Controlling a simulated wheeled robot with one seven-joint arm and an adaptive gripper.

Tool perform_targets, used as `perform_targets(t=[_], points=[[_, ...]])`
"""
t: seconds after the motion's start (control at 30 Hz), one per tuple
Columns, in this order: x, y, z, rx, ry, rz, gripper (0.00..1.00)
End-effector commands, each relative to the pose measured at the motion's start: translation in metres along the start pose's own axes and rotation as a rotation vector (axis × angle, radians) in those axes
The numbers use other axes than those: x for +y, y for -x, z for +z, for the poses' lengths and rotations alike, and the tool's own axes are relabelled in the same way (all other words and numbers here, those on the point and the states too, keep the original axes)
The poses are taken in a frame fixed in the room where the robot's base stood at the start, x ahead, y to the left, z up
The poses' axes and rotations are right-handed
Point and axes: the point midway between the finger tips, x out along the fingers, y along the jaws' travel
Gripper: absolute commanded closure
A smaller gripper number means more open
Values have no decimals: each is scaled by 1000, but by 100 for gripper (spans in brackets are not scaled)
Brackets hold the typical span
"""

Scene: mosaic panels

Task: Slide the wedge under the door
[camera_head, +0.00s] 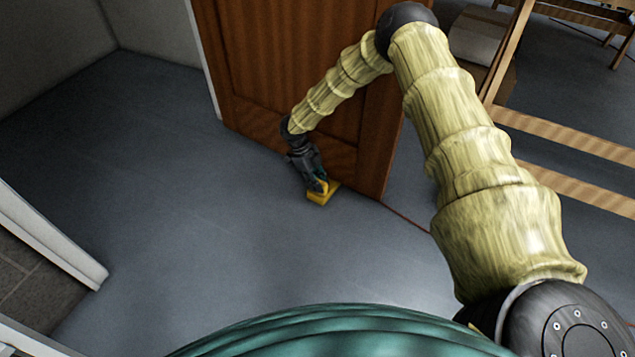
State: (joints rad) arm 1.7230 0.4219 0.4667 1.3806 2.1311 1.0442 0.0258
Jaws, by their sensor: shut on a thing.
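A yellow wedge (324,198) is at floor level by the lower edge of the brown wooden door (290,60). My gripper (321,187) reaches down from above and is shut on the wedge. The gripper's fingers cover part of the wedge's top. The door stands open, with its free edge to the right of the wedge. I cannot tell whether any of the wedge is beneath the door, or whether it touches the door.
Grey floor (190,220) lies clear to the left and front of the door. A white wall end (50,240) stands at the left. Wooden frame bars (570,140) and a box-like object (480,40) are at the right, beyond my arm.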

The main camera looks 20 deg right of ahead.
Motion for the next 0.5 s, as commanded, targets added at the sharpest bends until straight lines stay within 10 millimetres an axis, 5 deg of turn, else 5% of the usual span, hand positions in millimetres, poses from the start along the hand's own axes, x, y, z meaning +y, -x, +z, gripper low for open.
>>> perform_targets(t=[0.1,0.13,0.23,0.5], points=[[-9,1,0,-6,-7,-11,100],[-9,1,0,-7,-8,-11,72],[-8,1,0,-6,-7,-9,54],[-5,0,0,-4,-5,-6,52]])
